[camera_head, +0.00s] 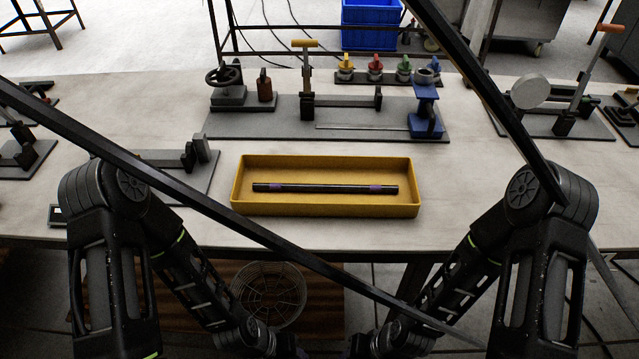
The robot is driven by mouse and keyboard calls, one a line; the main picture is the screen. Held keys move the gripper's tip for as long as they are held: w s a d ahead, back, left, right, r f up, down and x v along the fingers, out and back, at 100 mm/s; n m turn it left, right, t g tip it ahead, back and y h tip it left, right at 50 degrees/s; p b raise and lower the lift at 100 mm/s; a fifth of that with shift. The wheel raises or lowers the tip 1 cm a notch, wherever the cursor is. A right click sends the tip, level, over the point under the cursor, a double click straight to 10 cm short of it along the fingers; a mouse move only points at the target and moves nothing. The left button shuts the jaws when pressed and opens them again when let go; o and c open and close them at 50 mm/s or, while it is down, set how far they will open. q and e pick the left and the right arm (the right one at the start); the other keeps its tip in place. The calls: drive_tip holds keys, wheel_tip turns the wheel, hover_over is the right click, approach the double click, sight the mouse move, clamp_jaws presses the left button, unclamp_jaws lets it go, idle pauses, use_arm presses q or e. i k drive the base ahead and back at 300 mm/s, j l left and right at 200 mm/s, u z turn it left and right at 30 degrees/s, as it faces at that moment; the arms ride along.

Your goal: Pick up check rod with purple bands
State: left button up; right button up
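The check rod with purple bands (325,188) is a dark, thin rod with a purple band near each end. It lies flat, left to right, inside a shallow yellow tray (325,209) near the front edge of the table. Nothing touches it but the tray. My two arms stand folded at the left and right of the picture, short of the tray, and run down to the bottom edge. Neither gripper's fingers can be made out in this view.
Behind the tray on the table (470,180) is a grey base plate (250,125) with a handwheel fixture, clamp and blue stand (425,120). Colored knobs (375,68) stand further back. More fixtures stand left and right. A long dark bar crosses the view before the table.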

sight(270, 186)
drive_tip(key=k+u, duration=0.1)
drive_tip(key=u, duration=0.3)
drive_tip(key=k+j+u, duration=0.1)
drive_tip(key=u, duration=0.25)
drive_tip(key=k+j+u, duration=0.1)
drive_tip(key=u, duration=0.3)
drive_tip(key=j+u, duration=0.1)
drive_tip(key=u, duration=0.25)
drive_tip(key=l+z, duration=0.15)
drive_tip(key=z, duration=0.25)
drive_tip(key=i+z, duration=0.1)
drive_tip(key=z, duration=0.25)
drive_tip(key=i+l+z, duration=0.1)
drive_tip(key=z, duration=0.3)
drive_tip(key=i+l+z, duration=0.1)
drive_tip(key=z, duration=0.25)
drive_tip(key=k+l+z, duration=0.4)
drive_tip(key=l, duration=0.35)
drive_tip(key=k+l+z, duration=0.2)
drive_tip(key=l, duration=0.2)
